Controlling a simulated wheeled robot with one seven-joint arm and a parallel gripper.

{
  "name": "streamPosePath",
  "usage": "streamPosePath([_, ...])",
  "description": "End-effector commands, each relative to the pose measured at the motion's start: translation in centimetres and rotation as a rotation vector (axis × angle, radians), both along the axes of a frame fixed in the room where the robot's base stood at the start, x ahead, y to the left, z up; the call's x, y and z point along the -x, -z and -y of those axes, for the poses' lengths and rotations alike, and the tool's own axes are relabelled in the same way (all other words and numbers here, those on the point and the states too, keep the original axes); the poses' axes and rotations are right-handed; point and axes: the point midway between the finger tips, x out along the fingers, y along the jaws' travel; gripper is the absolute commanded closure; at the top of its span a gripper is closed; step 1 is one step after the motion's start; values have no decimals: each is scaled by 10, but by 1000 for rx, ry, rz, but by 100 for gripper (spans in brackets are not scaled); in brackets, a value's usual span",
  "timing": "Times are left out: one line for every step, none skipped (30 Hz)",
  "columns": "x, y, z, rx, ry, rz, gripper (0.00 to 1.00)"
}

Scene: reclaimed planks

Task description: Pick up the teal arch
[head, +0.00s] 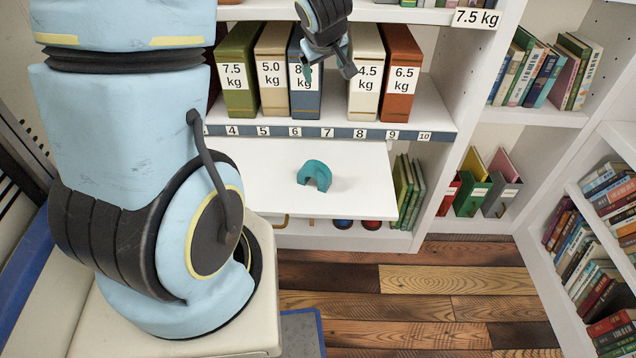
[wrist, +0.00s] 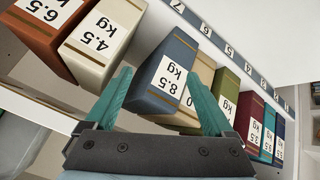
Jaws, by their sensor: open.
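The teal arch (head: 315,174) lies on a white pull-out board (head: 262,176) below the shelf of weight-labelled boxes. Its curved top and opening show in the head view. It does not show in the wrist view. My gripper (head: 328,74) is open and empty, up in front of the boxes, higher than the arch and apart from it. In the wrist view my gripper's two teal fingers (wrist: 160,78) are spread, with the blue 8.5 kg box (wrist: 168,72) seen between them.
Upright boxes fill the shelf behind my gripper, among them a cream 4.5 kg box (head: 366,70) and a rust 6.5 kg box (head: 400,72). A numbered strip (head: 345,133) runs along the shelf edge above the board. The board around the arch is clear.

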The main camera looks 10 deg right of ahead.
Motion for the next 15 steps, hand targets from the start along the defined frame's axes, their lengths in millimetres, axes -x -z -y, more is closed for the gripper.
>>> streamPosePath([-4,20,13,2,-42,25,12])
streamPosePath([-6,28,19,0,-78,44,12])
streamPosePath([-8,40,27,-6,-132,69,12])
streamPosePath([-8,48,31,-13,-178,87,12])
streamPosePath([-6,58,35,-26,-225,104,12])
streamPosePath([-2,71,40,-49,-289,124,12])
streamPosePath([3,81,42,-68,-337,136,12])
streamPosePath([10,90,44,-92,-385,146,12])
streamPosePath([20,103,45,-131,-447,158,12])
streamPosePath([30,112,46,-161,-493,165,12])
streamPosePath([40,121,46,-195,-536,169,12])
streamPosePath([55,131,46,-242,-589,173,12])
streamPosePath([67,137,45,-277,-626,175,12])
streamPosePath([78,143,45,-312,-658,175,12])
streamPosePath([93,149,44,-355,-698,176,12])
